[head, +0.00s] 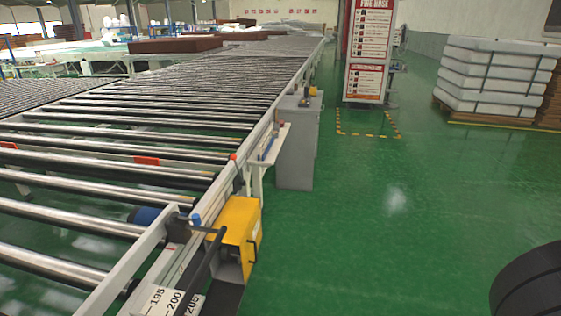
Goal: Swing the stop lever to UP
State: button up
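A roller conveyor (150,115) runs from the near left into the distance. On its near right edge are a yellow box (238,228), a black bar (203,265) and a short blue-tipped handle (196,219). A thin red-tipped post (234,158) stands a little farther along the same edge. I cannot tell which of these is the stop lever, and no UP marking is readable. My gripper is not in view.
A white scale plate (175,301) reads 195, 200, 205. A grey cabinet (297,145) and small shelf (268,146) stand beside the conveyor. A fire hose sign (368,50) and strapped white stack (495,75) are farther back.

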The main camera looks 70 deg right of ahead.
aim_at(233, 156)
jog(key=z, duration=1.2)
